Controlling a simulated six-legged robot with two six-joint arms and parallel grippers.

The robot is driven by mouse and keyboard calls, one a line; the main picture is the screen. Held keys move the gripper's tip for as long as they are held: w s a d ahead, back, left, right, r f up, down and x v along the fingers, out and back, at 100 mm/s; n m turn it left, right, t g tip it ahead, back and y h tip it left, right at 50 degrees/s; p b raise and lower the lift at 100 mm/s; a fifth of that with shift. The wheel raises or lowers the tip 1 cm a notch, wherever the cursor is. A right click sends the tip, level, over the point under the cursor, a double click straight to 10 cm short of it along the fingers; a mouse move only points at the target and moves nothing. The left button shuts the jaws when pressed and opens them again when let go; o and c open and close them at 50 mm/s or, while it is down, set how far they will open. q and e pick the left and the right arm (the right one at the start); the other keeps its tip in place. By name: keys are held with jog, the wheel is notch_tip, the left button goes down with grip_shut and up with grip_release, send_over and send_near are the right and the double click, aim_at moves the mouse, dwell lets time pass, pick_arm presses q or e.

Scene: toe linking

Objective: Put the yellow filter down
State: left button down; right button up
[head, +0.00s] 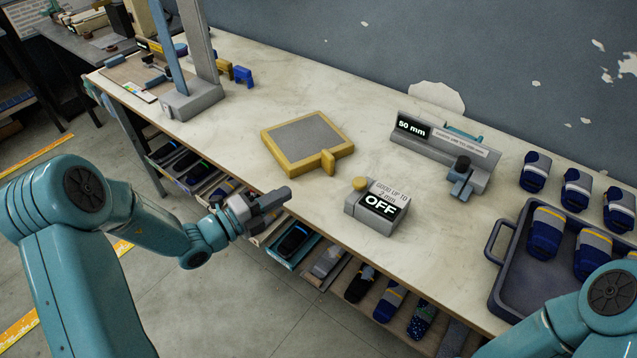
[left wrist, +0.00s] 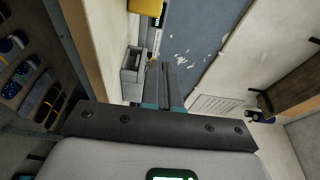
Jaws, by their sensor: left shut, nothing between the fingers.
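The yellow filter (head: 306,138), a square yellow frame with grey mesh and a short handle, lies flat on the light workbench (head: 400,250). Its handle points toward the lower right. My left gripper (head: 284,195) is shut and empty. It is at the bench's front edge, below and left of the filter and apart from it. In the left wrist view its fingers (left wrist: 165,85) are together. A yellow piece shows at the top edge there; I cannot tell whether it is the filter. My right gripper is out of the frames; only my right arm shows at the lower right.
A grey box (head: 372,208) reading OFF stands right of the filter. A gauge (head: 440,150) reading 50 mm is at the back. A blue tray (head: 508,268) with socks is at the right. A grey post stand (head: 190,100) is at the left. Bench around the filter is clear.

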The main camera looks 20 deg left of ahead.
pick_arm(q)
send_near(330, 161)
jog(key=d, duration=0.2)
jog(key=w+d, duration=0.1)
jog(key=d, duration=0.1)
jog(key=shift+w+d, duration=0.25)
jog(key=w, duration=0.2)
jog(key=shift+w+a, duration=0.2)
jog(key=shift+w, duration=0.1)
jog(key=shift+w+a, duration=0.15)
jog(key=shift+w, duration=0.6)
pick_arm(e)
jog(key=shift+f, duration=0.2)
